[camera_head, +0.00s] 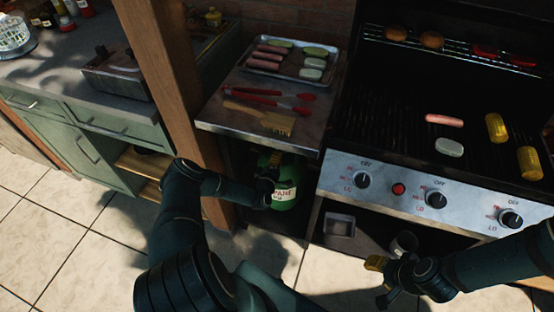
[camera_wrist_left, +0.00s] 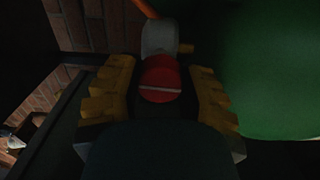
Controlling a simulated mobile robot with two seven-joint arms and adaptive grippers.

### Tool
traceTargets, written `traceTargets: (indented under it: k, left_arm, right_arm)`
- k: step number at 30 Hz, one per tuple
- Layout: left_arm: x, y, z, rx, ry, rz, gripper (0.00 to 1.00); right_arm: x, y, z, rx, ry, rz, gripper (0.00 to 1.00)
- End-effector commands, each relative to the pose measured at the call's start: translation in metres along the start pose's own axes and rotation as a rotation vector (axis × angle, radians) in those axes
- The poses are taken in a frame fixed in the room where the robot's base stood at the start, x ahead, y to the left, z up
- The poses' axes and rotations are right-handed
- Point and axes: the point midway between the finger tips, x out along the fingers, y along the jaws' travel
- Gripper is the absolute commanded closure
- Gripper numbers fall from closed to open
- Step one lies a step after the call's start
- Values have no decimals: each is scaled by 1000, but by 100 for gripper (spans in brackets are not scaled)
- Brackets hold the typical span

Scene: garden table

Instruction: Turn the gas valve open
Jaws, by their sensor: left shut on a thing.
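The green gas bottle (camera_head: 284,193) stands on the shelf under the side table, its label partly showing. In the left wrist view its green side (camera_wrist_left: 265,70) fills the right. The red valve knob (camera_wrist_left: 160,80) sits before a grey valve body (camera_wrist_left: 159,38), and a pale line runs across the knob. My left gripper (camera_wrist_left: 161,68) is shut on the knob, with a yellow-padded finger on each side. In the head view my left gripper (camera_head: 266,190) is at the bottle's upper left, and the knob is hidden. My right gripper (camera_head: 376,282) is open and empty below the grill.
The grill panel (camera_head: 415,192) has several black knobs and a red button. The side table (camera_head: 222,112) above the bottle holds a food tray (camera_head: 293,63), red tongs (camera_head: 270,100) and a brush (camera_head: 265,120). A wooden post (camera_head: 170,70) stands left of the bottle.

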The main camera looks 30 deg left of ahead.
Motion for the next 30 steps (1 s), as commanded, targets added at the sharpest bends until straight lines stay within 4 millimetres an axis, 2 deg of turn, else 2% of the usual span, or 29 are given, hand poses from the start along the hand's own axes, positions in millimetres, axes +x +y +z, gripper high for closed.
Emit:
traceTargets:
  k: [2,3,5,6,17,30]
  left_arm:
    - [2,2,0,1,1,5,96]
    - [2,2,0,1,1,5,51]
    - [2,2,0,1,1,4,30]
    - [1,2,0,1,0,4,26]
    - [0,0,0,51,0,-1,26]
    - [0,0,-2,500,3,-1,26]
  right_arm:
    - [0,0,0,0,0,0,53]
    - [0,0,0,0,0,0,53]
    - [0,0,0,0,0,0,53]
    - [0,0,0,0,0,0,53]
    - [0,0,0,0,0,0,53]
    - [0,0,0,0,0,0,53]
